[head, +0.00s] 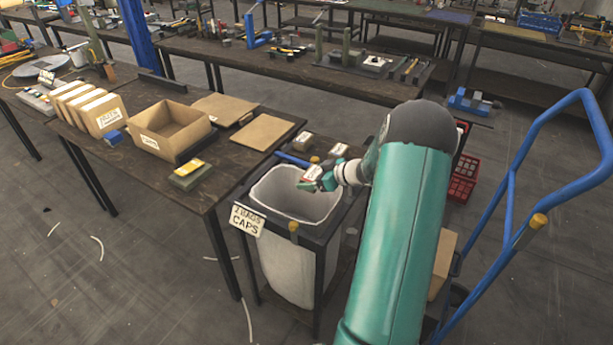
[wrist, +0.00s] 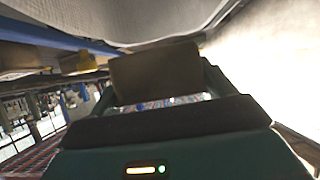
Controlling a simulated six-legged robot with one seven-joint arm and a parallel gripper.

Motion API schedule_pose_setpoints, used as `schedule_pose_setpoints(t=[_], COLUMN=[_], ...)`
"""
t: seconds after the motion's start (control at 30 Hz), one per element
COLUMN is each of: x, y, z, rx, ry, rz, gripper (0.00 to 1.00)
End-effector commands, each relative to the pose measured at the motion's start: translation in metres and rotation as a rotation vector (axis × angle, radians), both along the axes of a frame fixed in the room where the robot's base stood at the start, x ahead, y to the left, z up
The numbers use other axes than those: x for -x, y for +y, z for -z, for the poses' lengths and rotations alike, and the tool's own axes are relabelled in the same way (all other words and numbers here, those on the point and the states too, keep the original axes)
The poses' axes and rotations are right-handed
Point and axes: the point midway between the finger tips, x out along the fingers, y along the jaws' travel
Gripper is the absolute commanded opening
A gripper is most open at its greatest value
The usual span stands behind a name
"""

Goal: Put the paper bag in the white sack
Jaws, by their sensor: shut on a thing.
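The white sack (head: 290,265) hangs open-mouthed in a dark frame with a sign reading "2 BAGS CAPS" (head: 247,219). My gripper (head: 316,178) is over the sack's mouth, near its back right rim. It is shut on a small brown paper bag (wrist: 155,72), which shows between the fingers in the wrist view. In the head view only a bit of the bag with a pale and red label (head: 309,173) shows; the fingers hide the rest. Pale sack cloth (wrist: 95,22) fills the top of the wrist view. I cannot tell how far the bag is below the rim.
Two small labelled brown packets (head: 303,141) (head: 339,150) lie behind the sack. A table at left holds an open cardboard box (head: 172,128), flat cardboard (head: 263,132) and a row of packages (head: 88,106). A blue-handled cart (head: 520,235) and red crate (head: 463,176) stand at right.

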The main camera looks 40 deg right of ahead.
Motion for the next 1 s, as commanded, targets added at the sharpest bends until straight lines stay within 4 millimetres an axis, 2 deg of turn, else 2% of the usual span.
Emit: schedule_pose_setpoints(t=[0.27, 0.77, 1.0], x=[0.003, 0.003, 0.003], y=[-0.007, -0.006, -0.004], z=[0.005, 0.043, 0.049], rx=[0.0, -0.001, 0.002], ry=[0.0, 0.0, -0.001], rz=[0.013, 0.013, 0.01], gripper=[0.55, 0.55, 0.55])
